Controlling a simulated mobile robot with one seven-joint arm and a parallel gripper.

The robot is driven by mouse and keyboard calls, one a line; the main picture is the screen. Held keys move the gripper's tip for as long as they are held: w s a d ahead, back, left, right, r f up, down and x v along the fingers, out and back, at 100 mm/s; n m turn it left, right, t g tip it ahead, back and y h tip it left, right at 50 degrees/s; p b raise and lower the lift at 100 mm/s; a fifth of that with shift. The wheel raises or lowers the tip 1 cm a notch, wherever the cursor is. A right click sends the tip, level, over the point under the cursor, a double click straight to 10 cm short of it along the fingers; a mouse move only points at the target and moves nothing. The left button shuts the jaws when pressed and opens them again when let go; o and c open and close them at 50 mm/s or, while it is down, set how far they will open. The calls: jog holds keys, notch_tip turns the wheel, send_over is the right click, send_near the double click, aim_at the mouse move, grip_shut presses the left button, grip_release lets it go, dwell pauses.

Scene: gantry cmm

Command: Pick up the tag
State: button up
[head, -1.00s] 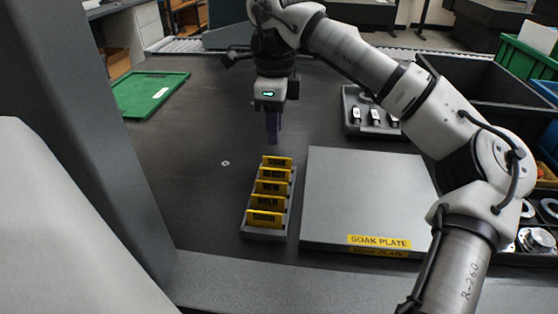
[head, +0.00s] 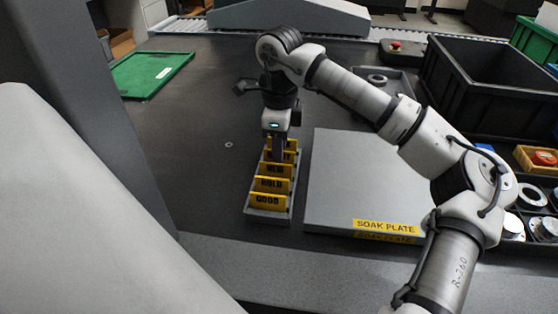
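Several yellow tags with black lettering stand upright in a row in a grey rack (head: 268,213). The front ones read GOOD (head: 268,201), HOLD (head: 271,185) and, partly covered, NEW (head: 272,169). The rear tags are mostly hidden behind my gripper (head: 279,157). My gripper points down at the rear part of the rack, with its fingers low among the tags there. The fingers are too small and dark to show whether they are open or shut, or touching a tag.
A flat grey SOAK PLATE (head: 365,180) lies right of the rack. A green tray (head: 150,74) is at the back left, and black bins (head: 485,85) stand at the right. The dark table left of the rack is clear apart from a small washer-like disc (head: 228,145).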

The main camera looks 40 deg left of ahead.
notch_tip(320, 180, down, 2)
jog(key=shift+f, duration=0.25)
grip_shut()
jog(key=shift+r, duration=0.15)
notch_tip(320, 180, up, 24)
jog(key=p, duration=0.7)
jog(key=shift+r+p, duration=0.15)
jog(key=shift+p, duration=0.25)
